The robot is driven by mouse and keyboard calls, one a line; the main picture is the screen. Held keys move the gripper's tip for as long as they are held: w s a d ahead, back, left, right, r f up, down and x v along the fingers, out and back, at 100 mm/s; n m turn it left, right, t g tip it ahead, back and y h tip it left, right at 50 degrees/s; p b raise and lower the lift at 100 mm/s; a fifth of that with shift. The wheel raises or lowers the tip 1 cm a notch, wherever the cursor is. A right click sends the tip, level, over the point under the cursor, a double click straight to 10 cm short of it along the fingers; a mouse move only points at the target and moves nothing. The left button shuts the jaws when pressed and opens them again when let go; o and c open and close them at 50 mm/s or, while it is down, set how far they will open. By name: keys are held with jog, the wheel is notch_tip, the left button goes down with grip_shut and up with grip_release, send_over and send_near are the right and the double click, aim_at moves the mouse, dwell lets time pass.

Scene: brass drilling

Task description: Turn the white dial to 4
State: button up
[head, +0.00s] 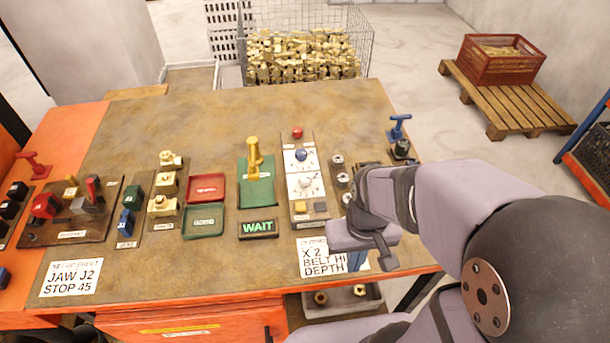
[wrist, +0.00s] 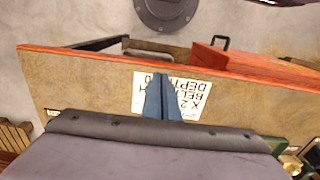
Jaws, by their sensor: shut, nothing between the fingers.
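The white dial (head: 306,187) sits on a light scale plate in the narrow panel right of the middle of the table, in the head view. Its numbers and pointer are too small to read. A dial with a blue knob (head: 301,155) is just behind it on the same panel. My gripper (head: 358,264) is to the right and in front of the white dial, apart from it, over the table's front edge. In the wrist view its blue fingers (wrist: 160,92) are together and empty, in front of a white card (wrist: 180,97). The white dial is not in the wrist view.
A red button (head: 297,133) tops the panel; small buttons are at its front. The card reading "X 2 BELT HI DEPTH" (head: 318,258) is partly covered by my gripper. A lit WAIT sign (head: 258,228) and a green fixture with a brass part (head: 256,180) stand left. The table's back is clear.

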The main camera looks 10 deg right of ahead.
jog(key=o, duration=1)
jog(key=shift+w+r, duration=0.25)
jog(key=shift+w, duration=0.05)
jog(key=w+a+r+n+p, duration=0.1)
jog(key=w+r+n, duration=0.1)
jog(key=w+n, duration=0.2)
jog(key=w+a+r+n+p, duration=0.1)
jog(key=w+r+n+p, duration=0.1)
jog(key=w, duration=0.6)
jog(key=shift+a+r+n, duration=0.25)
jog(key=shift+r+n, duration=0.5)
jog(key=shift+n, duration=0.45)
notch_tip(320, 180, up, 3)
jog(key=n+p, duration=0.3)
jog(key=n, duration=0.6)
send_over(305, 177)
jog(key=shift+s, duration=0.1)
jog(key=shift+n, duration=0.3)
jog(key=shift+f+p, duration=1.35)
jog(key=shift+f, duration=2.4)
jog(key=shift+c, duration=0.6)
jog(key=c, duration=0.9)
